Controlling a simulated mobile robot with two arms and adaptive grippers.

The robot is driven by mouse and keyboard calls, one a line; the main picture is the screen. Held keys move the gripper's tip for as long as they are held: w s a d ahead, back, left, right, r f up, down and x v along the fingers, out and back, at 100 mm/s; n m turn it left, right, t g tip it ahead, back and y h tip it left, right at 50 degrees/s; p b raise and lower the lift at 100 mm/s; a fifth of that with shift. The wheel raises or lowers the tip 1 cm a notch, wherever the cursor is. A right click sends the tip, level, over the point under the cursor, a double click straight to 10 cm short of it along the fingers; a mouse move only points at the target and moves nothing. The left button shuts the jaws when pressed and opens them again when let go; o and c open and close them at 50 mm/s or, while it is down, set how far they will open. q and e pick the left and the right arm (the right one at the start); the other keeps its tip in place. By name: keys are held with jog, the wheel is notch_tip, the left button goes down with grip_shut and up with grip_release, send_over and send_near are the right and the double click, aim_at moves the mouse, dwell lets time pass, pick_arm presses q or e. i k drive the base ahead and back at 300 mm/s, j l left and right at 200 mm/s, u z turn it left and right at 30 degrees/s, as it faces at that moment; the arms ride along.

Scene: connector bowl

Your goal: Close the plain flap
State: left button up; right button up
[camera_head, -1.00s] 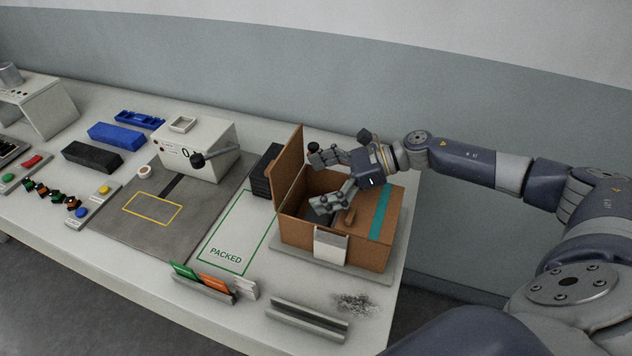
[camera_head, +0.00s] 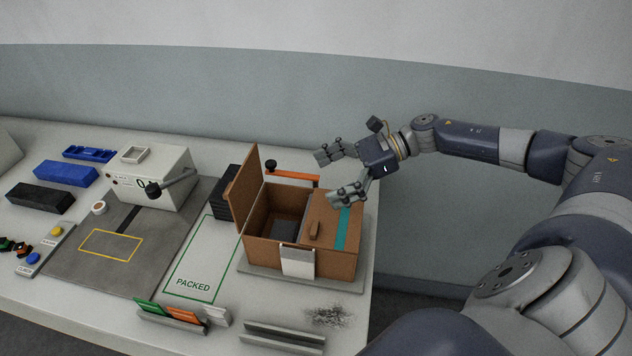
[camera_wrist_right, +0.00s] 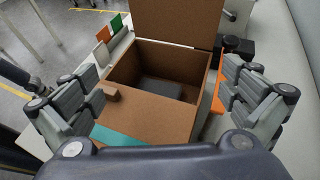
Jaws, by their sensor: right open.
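The brown box (camera_head: 295,262) stands on a grey base near the table's right end. Its plain flap (camera_head: 244,190) stands up, open, along the left side; in the right wrist view it rises at the far side (camera_wrist_right: 178,20). The other flap (camera_head: 322,228), with a teal stripe and a small brown block, lies flat over the right part. A dark item (camera_head: 285,230) lies inside the open part. My right gripper (camera_head: 340,174) is open and empty, above the right rear of the box, apart from the plain flap.
An orange bar with a black knob (camera_head: 295,176) stands behind the box. A black stack (camera_head: 226,190) stands beside the flap. The green "PACKED" outline (camera_head: 186,262) to the left is empty. A card holder (camera_head: 172,315) and a grey slotted rail (camera_head: 283,338) lie in front.

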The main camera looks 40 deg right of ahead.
aim_at(241, 194)
jog(key=k, duration=1)
